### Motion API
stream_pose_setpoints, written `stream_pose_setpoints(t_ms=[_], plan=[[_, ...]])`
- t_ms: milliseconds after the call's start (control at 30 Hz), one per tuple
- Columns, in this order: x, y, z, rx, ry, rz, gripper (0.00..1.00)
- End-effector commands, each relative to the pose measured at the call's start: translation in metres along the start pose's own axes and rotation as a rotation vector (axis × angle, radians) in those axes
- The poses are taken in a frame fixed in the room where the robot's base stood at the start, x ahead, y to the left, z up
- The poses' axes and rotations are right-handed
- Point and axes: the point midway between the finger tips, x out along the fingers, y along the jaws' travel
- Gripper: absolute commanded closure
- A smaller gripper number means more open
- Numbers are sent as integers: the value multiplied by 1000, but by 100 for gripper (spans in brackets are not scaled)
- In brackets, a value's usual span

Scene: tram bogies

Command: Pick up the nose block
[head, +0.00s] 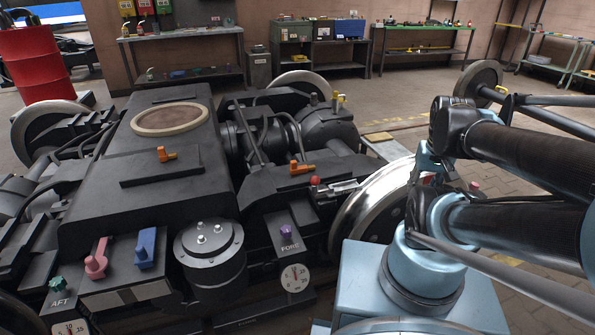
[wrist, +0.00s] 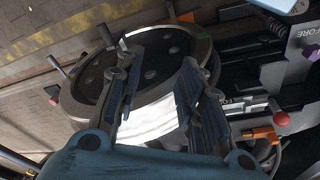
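No part is labelled as the nose block, and I cannot tell which one it is. Small coloured pieces sit on the dark bogie frame (head: 90,205): a pink one (head: 96,262), a blue one (head: 146,246), and orange ones on the left (head: 166,154) and right (head: 301,167). My gripper (wrist: 162,66) is open and empty in the wrist view, its two fingers spread in front of a steel wheel (wrist: 150,125). In the head view my arm mostly hides the gripper. The wheel also shows there (head: 365,205), beside my arm.
A red-knobbed lever (wrist: 279,117) and an orange piece (wrist: 260,134) lie right of my fingers in the wrist view. A purple knob (head: 286,231) stands at the FORE plate. A red drum (head: 35,65) and workbenches (head: 425,40) stand behind. Some floor beyond the bogie is clear.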

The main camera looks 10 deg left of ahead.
Motion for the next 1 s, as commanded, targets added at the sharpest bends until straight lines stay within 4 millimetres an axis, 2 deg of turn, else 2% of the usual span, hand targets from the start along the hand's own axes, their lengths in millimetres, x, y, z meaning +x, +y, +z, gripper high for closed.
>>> stream_pose_setpoints(t_ms=[100,267,600,1000], plan=[[-8,-2,5,-18,10,-4,55],[-20,-18,-15,-128,0,-32,55],[-53,-66,-87,-548,-21,-139,55],[-64,-146,-171,-1056,-11,-283,55]])
